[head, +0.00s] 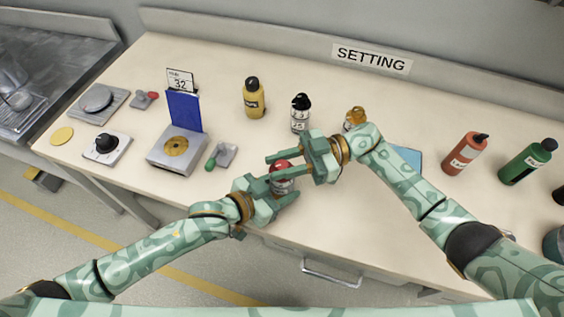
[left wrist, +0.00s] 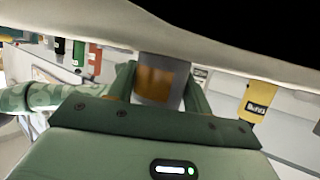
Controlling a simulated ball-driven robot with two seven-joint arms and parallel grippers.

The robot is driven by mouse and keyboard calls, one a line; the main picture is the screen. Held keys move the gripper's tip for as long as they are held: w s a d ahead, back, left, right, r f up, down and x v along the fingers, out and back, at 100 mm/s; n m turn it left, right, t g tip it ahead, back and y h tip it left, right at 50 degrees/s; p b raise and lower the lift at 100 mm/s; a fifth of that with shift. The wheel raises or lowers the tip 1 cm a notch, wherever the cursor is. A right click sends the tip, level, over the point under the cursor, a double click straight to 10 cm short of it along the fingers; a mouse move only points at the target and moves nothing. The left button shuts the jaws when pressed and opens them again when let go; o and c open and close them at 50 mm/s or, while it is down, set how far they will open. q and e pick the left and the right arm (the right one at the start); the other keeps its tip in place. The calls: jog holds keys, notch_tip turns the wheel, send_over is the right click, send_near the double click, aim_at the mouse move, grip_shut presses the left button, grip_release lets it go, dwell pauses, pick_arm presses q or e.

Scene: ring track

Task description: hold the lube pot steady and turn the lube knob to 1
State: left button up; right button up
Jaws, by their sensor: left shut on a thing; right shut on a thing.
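The lube pot (head: 284,186) is a small grey pot with a red knob (head: 280,165) on top, on the bench near its front edge. My left gripper (head: 276,190) is shut on the pot's body from the front left. In the left wrist view the grey pot (left wrist: 147,88) with a brown patch sits between the two fingers. My right gripper (head: 283,163) is shut on the red knob from the right, with a finger on either side. The fingers partly hide pot and knob, and I cannot read any setting marks.
A yellow bottle (head: 254,100), a black-and-white bottle (head: 300,114) and an amber bottle (head: 355,117) stand behind. A green-handled tool (head: 221,157) and a grey box with a blue panel (head: 184,110) lie left. Red (head: 465,153) and green (head: 527,162) bottles stand right.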

aim_at(282, 165)
jog(key=shift+n+g+h, duration=0.7)
jog(key=shift+n+g, duration=0.3)
jog(key=shift+g, duration=0.4)
jog(key=o, duration=1)
notch_tip(282, 165, up, 10)
